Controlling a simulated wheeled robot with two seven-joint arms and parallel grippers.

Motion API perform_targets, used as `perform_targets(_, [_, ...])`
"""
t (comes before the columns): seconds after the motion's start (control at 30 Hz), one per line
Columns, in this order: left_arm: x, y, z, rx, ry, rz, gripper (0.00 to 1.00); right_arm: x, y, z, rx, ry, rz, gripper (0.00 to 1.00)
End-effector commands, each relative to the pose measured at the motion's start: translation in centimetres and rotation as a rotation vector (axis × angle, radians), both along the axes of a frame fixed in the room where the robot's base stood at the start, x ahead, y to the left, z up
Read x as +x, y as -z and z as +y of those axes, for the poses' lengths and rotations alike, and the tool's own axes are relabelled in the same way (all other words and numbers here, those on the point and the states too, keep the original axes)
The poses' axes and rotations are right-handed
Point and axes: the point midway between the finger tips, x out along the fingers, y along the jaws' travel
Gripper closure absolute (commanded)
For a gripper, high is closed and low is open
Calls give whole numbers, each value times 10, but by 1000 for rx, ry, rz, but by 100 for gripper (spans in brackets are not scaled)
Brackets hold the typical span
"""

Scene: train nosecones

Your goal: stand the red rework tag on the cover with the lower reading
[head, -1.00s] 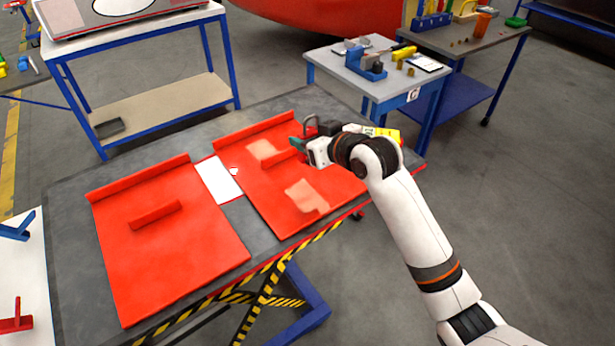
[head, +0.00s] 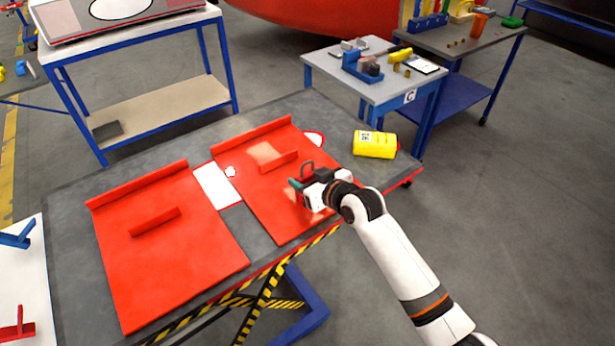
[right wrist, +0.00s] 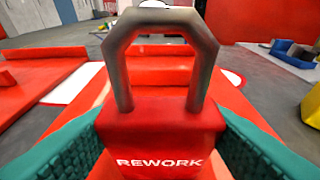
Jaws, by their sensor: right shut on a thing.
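My right gripper (head: 297,186) is shut on the red rework tag (right wrist: 160,130), a red block lettered REWORK with a grey metal loop on top. Its teal fingers show on both sides of the tag in the right wrist view. The tag is upright over the near part of the right red cover (head: 273,214); I cannot tell whether it touches. The left red cover (head: 180,255) lies flat beside it on the grey lift table (head: 262,238). Both covers have a raised bar and a back lip. No reading is legible. My left gripper is out of view.
A yellow device (head: 378,146) lies on the table's right end. A white sheet (head: 214,186) lies between the covers. Pale patches mark the right cover. A grey bench (head: 345,76) with small parts stands behind at right. The left cover's surface is largely clear.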

Motion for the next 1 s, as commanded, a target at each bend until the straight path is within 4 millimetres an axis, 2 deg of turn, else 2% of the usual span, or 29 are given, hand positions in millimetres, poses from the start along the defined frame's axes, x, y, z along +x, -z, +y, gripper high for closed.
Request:
perform_targets(0.17, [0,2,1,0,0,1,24,0,3,0,0,0,0,69])
perform_targets(0.2, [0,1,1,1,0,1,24,0,2,0,0,0,0,41])
perform_targets(0.3, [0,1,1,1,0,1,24,0,2,0,0,0,0,25])
perform_targets(0.67, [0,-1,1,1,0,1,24,0,-2,-1,1,0,-2,24])
perform_targets(0.83, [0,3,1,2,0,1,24,-15,-8,-12,1,1,-2,24])
perform_targets(1.0, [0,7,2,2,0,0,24,-40,-19,-30,0,1,-2,24])
